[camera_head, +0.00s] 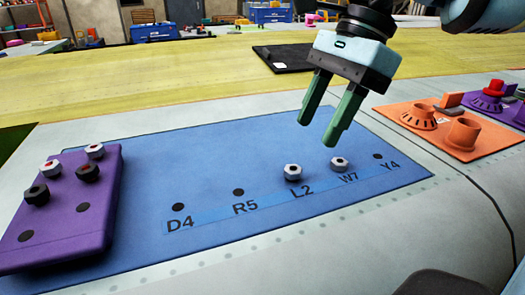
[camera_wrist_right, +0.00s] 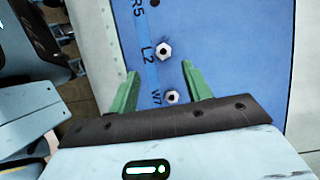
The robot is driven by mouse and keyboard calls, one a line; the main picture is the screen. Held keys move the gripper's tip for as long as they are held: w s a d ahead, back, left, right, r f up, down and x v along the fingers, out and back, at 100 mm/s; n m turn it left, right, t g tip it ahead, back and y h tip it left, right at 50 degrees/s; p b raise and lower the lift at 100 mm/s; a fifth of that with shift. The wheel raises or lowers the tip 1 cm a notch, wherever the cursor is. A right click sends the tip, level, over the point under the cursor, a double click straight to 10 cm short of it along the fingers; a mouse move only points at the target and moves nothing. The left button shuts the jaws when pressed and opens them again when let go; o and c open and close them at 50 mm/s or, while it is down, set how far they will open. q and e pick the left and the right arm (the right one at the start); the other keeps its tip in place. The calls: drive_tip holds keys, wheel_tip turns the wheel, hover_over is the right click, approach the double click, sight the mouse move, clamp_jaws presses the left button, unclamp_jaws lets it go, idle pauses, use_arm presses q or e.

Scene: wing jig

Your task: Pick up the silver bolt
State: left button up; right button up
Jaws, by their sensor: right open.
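A silver bolt (camera_head: 292,172) stands in the blue panel at the hole marked L2; it also shows in the right wrist view (camera_wrist_right: 164,51). A second silver bolt (camera_head: 339,164) stands at W7 and shows in the wrist view (camera_wrist_right: 172,97) between the finger bases. My right gripper (camera_head: 316,132) is open and empty, with its green fingers pointing down above the panel near these two bolts. In the wrist view, its fingertips (camera_wrist_right: 160,68) appear on either side of the space between the bolts. My left gripper is not in view.
The blue panel (camera_head: 230,150) has empty holes at D4, R5 and Y4. An orange plate (camera_head: 448,132) with raised round parts lies at the right. A black mat (camera_head: 283,55) lies behind.

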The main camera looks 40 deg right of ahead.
sight(294, 168)
drive_tip(key=shift+x, duration=0.9)
drive_tip(key=shift+w+x, duration=0.15)
drive_tip(key=shift+x, duration=1.15)
drive_tip(key=shift+w+x, duration=0.15)
drive_tip(key=shift+x, duration=1.15)
drive_tip(key=shift+a+f, duration=0.1)
drive_tip(key=shift+f, duration=0.15)
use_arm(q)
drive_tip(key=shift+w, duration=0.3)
use_arm(e)
drive_tip(key=c, duration=1.1)
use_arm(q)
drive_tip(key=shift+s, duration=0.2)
use_arm(e)
drive_tip(key=shift+o, duration=0.2)
